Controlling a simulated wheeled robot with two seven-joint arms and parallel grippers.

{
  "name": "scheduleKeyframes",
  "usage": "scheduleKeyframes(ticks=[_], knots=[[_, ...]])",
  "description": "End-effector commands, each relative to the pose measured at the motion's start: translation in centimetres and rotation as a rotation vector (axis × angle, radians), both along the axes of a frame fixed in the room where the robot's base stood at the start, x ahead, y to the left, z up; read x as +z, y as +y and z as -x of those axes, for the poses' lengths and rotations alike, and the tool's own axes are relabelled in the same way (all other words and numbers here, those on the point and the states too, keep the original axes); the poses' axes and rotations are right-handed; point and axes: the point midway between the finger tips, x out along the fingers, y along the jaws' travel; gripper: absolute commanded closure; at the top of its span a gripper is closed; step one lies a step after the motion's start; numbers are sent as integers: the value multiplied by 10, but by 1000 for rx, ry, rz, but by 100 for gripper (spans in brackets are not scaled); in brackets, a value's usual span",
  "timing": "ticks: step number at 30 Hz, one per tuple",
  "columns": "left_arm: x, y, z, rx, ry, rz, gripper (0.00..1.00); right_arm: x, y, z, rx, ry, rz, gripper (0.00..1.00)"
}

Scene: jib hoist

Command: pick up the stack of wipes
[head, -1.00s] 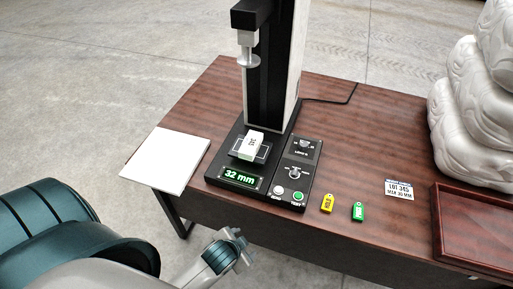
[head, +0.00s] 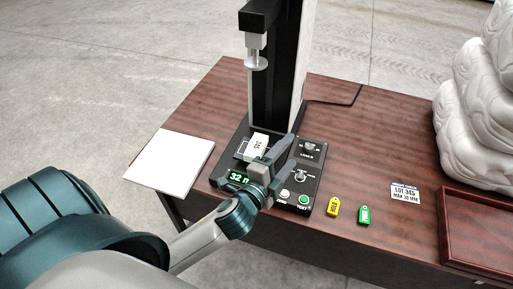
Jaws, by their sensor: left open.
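The stack of wipes (head: 256,143) appears to be the small white block with dark print on the plate of the black tester. It sits below the tester's round silver press foot (head: 257,63), with a clear gap between them. My left gripper (head: 278,152) is open, over the tester's front part, just right of and in front of the stack. Its fingers point up and to the right in the head view. I cannot tell whether a finger touches the stack. The gripper partly hides the green display (head: 237,178). My right gripper is not in view.
A white square board (head: 172,162) lies left of the tester. A yellow tag (head: 333,207), a green tag (head: 364,215) and a lot card (head: 405,194) lie to its right. A red-brown tray (head: 480,232) and bulky white bundles (head: 475,125) stand at the right.

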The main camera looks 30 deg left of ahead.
Motion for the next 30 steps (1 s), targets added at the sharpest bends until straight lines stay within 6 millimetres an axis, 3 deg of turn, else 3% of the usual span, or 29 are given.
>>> scheduleKeyframes(ticks=[1, 3, 6, 9, 11, 14, 18, 21, 24, 25, 29, 30], knots=[[32, -13, -12, -68, -115, -128, 38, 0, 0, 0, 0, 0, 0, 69], [71, -36, -19, -159, -274, -317, 38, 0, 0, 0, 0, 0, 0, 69], [115, -74, -17, -278, -497, -596, 38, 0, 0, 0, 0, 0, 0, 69], [142, -114, -3, -389, -720, -883, 38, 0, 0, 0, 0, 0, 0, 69], [150, -136, 7, -451, -851, -1058, 38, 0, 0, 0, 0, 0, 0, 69], [146, -167, 27, -554, -1064, -1353, 38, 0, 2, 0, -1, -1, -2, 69], [113, -189, 49, -702, -1350, -1770, 38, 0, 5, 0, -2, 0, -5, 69], [77, -186, 56, -821, -1542, -2065, 38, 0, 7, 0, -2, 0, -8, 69], [37, -164, 54, -969, -1715, -2349, 38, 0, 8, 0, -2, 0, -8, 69], [25, -154, 52, 1000, 1730, 2385, 38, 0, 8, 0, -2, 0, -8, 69], [-17, -92, 33, 957, 1427, 2037, 38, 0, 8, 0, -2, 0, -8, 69], [-27, -67, 25, 952, 1336, 1930, 38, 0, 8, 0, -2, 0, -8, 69]])
